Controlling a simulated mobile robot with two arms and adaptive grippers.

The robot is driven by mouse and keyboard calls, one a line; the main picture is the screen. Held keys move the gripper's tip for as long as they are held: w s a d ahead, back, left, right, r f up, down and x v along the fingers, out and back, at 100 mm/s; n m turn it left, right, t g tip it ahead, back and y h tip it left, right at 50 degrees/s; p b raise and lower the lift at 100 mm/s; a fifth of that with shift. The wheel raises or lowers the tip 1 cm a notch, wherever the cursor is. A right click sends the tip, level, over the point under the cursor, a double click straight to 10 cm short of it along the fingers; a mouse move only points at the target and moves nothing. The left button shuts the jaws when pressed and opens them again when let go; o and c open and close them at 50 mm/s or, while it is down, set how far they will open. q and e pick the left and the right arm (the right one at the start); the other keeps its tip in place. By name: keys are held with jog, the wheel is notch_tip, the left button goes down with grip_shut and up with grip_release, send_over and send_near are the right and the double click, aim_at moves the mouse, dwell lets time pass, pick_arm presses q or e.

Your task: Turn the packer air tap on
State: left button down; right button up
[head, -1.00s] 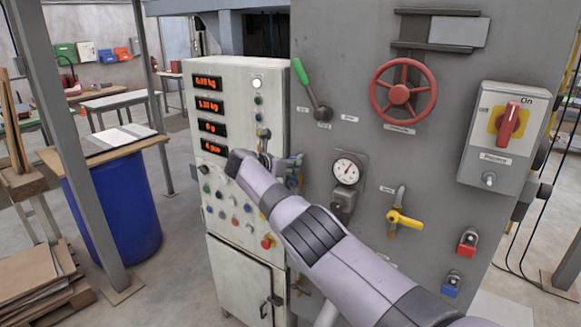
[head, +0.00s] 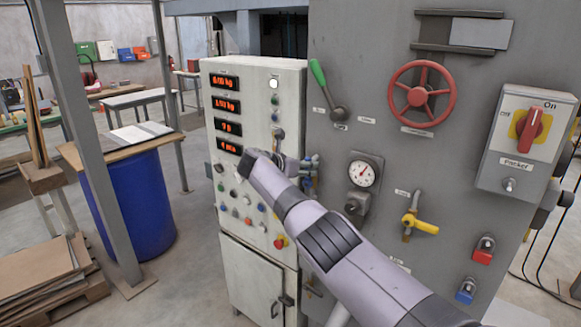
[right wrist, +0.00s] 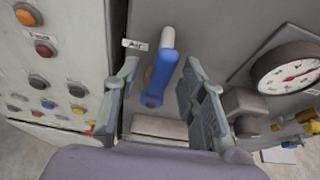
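The air tap has a blue handle (right wrist: 160,75) on a pale stem, standing out from the grey panel beside a small label (right wrist: 133,44) that seems to read Air. In the right wrist view my right gripper (right wrist: 160,92) is open, with one finger on each side of the blue handle and visible gaps between. In the head view the right gripper (head: 311,173) is at the grey panel's left edge, beside the white control cabinet; my arm and its fingers mostly hide the tap there. My left gripper is not in view.
A pressure gauge (head: 364,172) sits just right of my gripper. The grey panel also carries a yellow-handled tap (head: 420,224), a red handwheel (head: 421,93), a green lever (head: 318,75) and a red Packer switch (head: 530,130). The white cabinet (head: 240,245) with buttons stands close on the left.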

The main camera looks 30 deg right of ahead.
jog(key=v, duration=1.1)
jog(key=shift+s+f, duration=0.1)
